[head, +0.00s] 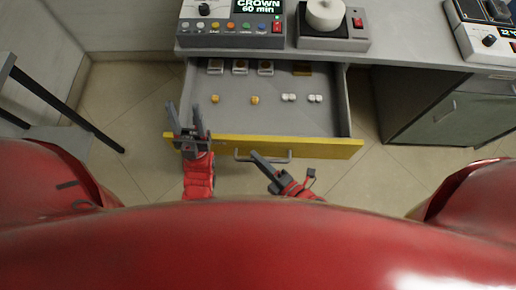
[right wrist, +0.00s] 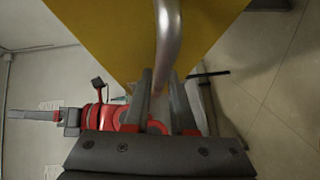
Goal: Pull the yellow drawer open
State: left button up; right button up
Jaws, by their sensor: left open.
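The yellow drawer (head: 320,147) is pulled well out from under the counter, its inside open to view. Its grey bar handle (head: 284,159) is on the yellow front; in the right wrist view the handle (right wrist: 168,38) runs down between my right fingers. My right gripper (head: 257,158) is at the left part of the handle, its fingers close against both sides of the bar. My left gripper (head: 188,112) is open and empty, above the left end of the yellow front, fingertips over the drawer's inside.
The drawer holds small trays (head: 240,67), yellow pieces (head: 254,100) and white pieces (head: 315,98). A control box (head: 233,25) and a device with a white disc (head: 325,15) stand on the counter. A grey cabinet (head: 450,120) is at right. A dark-framed chair (head: 60,110) is at left.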

jog(key=shift+o, duration=1.3)
jog(key=p+v, duration=0.9)
jog(key=v, duration=0.8)
jog(key=shift+s+p, duration=0.15)
jog(key=shift+p, duration=0.15)
jog(key=shift+r, duration=0.1)
